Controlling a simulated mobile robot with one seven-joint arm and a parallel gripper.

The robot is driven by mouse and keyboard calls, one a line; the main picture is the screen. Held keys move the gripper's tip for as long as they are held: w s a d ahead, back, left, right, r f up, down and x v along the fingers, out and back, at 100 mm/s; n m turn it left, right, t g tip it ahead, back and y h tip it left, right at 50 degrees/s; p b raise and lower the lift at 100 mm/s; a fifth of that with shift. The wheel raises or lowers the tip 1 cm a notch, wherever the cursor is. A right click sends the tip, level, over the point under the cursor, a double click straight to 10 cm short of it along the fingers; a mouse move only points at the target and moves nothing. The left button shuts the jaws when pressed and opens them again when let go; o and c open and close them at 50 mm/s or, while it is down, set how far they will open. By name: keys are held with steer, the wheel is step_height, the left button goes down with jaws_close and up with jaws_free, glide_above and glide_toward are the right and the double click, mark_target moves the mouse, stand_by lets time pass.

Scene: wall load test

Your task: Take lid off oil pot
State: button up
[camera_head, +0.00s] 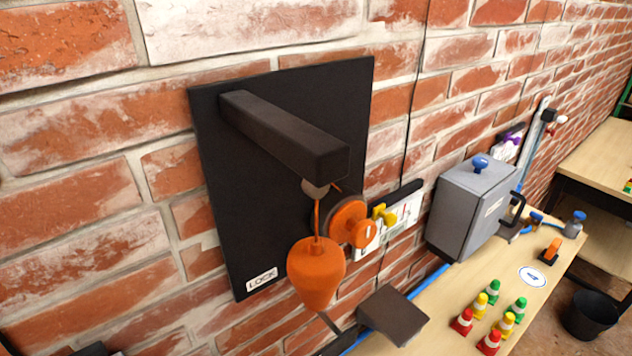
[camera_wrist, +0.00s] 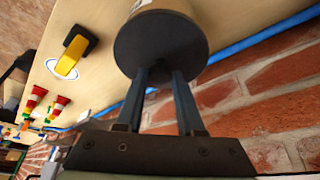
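A round dark disc (camera_wrist: 160,45) on a pale beige cylindrical body (camera_wrist: 165,7) fills the top middle of the wrist view. I cannot tell whether this is the oil pot. My gripper (camera_wrist: 160,75) has its two fingers apart, with their tips in front of the disc's lower part. The disc shows between them, and I see nothing held. Whether the tips touch it is unclear. In the head view, a grey box-shaped vessel (camera_head: 472,215) has a blue knob (camera_head: 480,162) on top and a black side handle. My gripper is not seen there.
A black wall panel (camera_head: 265,235) carries a dark beam (camera_head: 285,133), with an orange weight (camera_head: 316,272) hanging below it. Small striped cones (camera_head: 490,342) and an orange piece (camera_head: 550,250) stand on the wooden bench (camera_head: 450,312). A brick wall (camera_wrist: 265,85) is close at right in the wrist view.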

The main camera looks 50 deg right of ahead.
jaws_close()
step_height(320, 180, up, 10)
steer(key=shift+b, duration=0.45)
